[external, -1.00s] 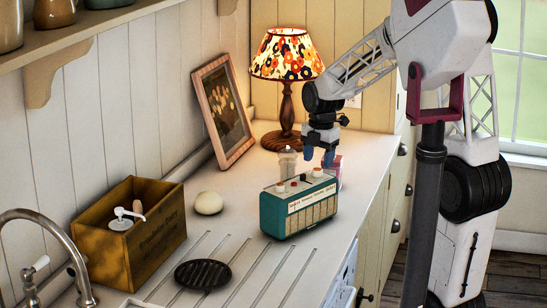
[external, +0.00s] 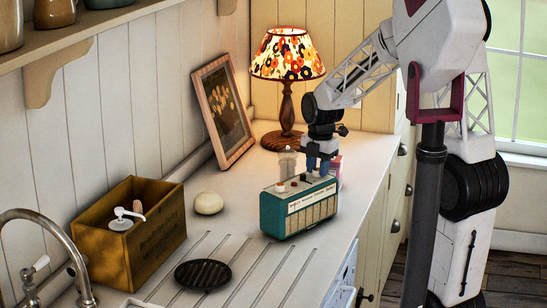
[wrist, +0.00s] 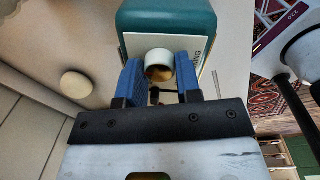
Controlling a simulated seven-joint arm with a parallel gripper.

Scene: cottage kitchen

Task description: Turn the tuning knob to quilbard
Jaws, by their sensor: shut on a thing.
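A teal radio (external: 272,214) with a cream dial front stands on the counter. My gripper (external: 321,165) points down over that right end. In the wrist view the white round knob (wrist: 159,63) sits between the blue fingers of my gripper (wrist: 160,78), which are shut on it. The teal casing (wrist: 165,17) shows beyond it. The dial lettering is too small to read, and no pointer on the knob can be made out.
A clear shaker (external: 287,160) and a pink object (external: 337,166) stand close behind the radio. A lit lamp (external: 286,103), a leaning picture frame (external: 223,112), a pale round object (external: 208,203), a wooden crate (external: 152,243) and a black round rack (external: 203,274) are farther off.

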